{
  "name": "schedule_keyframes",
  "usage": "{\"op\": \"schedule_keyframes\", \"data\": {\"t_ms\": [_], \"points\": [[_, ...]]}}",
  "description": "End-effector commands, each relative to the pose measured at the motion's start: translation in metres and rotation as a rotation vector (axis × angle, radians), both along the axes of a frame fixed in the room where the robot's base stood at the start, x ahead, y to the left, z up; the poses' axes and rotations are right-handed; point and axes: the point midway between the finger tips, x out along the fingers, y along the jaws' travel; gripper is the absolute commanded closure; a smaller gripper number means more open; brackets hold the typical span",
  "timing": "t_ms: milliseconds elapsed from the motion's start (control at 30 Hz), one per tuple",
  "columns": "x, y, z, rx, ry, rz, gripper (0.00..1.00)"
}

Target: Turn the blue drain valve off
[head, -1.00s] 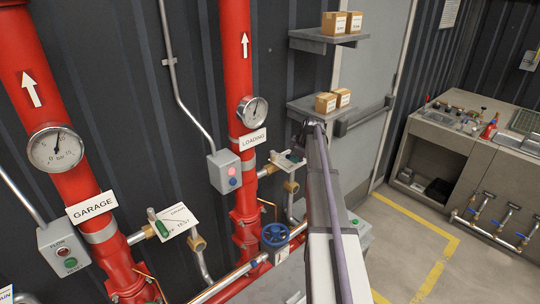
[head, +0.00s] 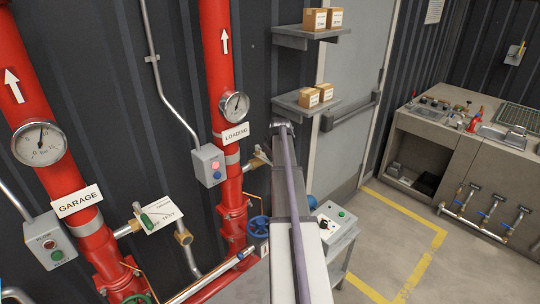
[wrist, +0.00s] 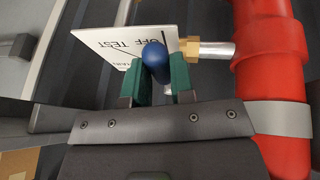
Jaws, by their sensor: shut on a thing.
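My gripper (wrist: 161,82) has green-padded fingers closed on a rounded blue valve handle (wrist: 154,56) in the wrist view. Behind the handle is a white plate (wrist: 112,45), upside down in this view, with OFF and TEST on it. A brass fitting and short steel pipe (wrist: 212,48) join it to a thick red pipe (wrist: 268,70). In the head view my arm reaches up beside the red LOADING pipe (head: 216,70) and hides the blue handle, its plate and my fingertips. Only a brass part (head: 258,156) shows left of the arm.
A blue handwheel (head: 258,227) sits low beside the LOADING pipe. The GARAGE pipe (head: 75,185) has a similar plate with a green handle (head: 147,221). Shelves with small boxes (head: 309,97) are above right of my arm. A grey control box (head: 334,222) stands right. Floor beyond is clear.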

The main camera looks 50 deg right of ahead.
Motion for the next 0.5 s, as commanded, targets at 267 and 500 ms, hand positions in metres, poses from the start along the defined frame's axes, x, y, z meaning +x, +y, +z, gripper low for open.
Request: {"op": "schedule_keyframes", "data": {"t_ms": [267, 500], "points": [[-0.0002, 0.0011, -0.0005, 0.003, 0.001, 0.0, 0.69], [0.0, 0.001, -0.0003, 0.002, 0.001, 0.001, 0.52]]}}
